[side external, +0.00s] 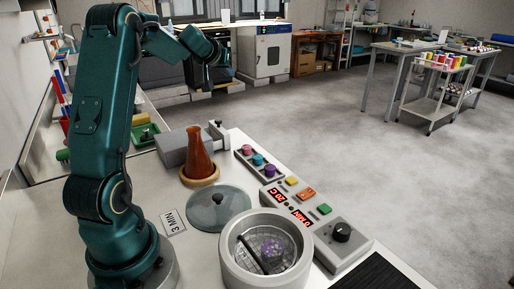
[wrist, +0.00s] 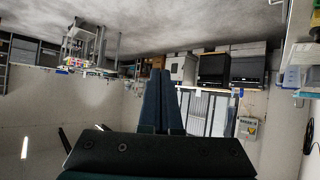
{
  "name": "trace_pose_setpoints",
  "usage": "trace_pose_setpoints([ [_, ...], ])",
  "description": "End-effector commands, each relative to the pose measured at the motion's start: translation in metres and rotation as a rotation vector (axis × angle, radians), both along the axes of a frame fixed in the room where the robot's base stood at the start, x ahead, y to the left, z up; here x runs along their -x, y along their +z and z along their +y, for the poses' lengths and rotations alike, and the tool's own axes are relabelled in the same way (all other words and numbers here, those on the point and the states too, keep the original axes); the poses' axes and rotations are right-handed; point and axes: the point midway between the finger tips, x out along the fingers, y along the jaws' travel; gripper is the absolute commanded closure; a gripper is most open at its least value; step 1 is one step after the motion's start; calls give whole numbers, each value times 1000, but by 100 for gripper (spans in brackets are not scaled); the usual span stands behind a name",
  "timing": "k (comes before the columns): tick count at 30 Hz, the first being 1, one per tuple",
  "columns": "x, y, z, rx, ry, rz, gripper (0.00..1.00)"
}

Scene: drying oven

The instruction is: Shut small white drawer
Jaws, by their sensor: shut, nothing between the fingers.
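A small grey-white drawer box (side external: 172,150) stands on the white bench behind the brown-orange flask. Its pale drawer front (side external: 218,137), with a small knob, stands apart from the box to the right, so the drawer looks open. The flask partly hides the gap. My gripper (side external: 208,80) is raised well above and behind the box, touching nothing. In the wrist view its two dark fingers (wrist: 161,92) lie together, shut and empty. The drawer is not visible in the wrist view.
The flask (side external: 200,155) stands on a cork ring close to the drawer. A glass lid (side external: 219,207), a round bath (side external: 232,262), a rack of coloured knobs (side external: 257,160) and a control panel (side external: 335,235) crowd the bench. A white oven (side external: 264,52) stands at the back.

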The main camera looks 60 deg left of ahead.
Motion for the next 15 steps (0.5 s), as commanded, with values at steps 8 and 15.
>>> trace_pose_setpoints([
  [8, 18, -2, 15, 50, -179, 115, 100],
  [15, 38, -6, 20, 85, -260, 191, 100],
])
